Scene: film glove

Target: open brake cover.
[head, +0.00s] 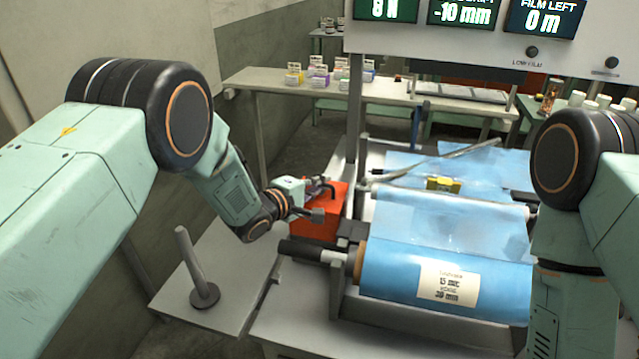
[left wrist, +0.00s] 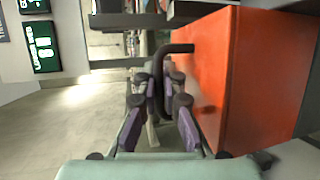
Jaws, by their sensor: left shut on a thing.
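The brake cover (head: 318,220) is an orange-red box at the left side of the film machine. It fills the right of the left wrist view (left wrist: 262,75). A dark bent handle (left wrist: 178,48) stands out beside its face. My left gripper (head: 318,198) is at the cover's upper left in the head view. In the left wrist view its purple-padded fingers (left wrist: 158,112) are around the dark handle, shut on it. My right arm shows at the right edge of the head view, but its gripper is out of frame.
A blue film roll (head: 400,282) with a white label lies in front of the machine, its black shaft end (head: 305,250) pointing left. A grey side table (head: 225,270) with an upright spindle (head: 193,262) stands at the left. A yellow block (head: 443,184) sits on the film.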

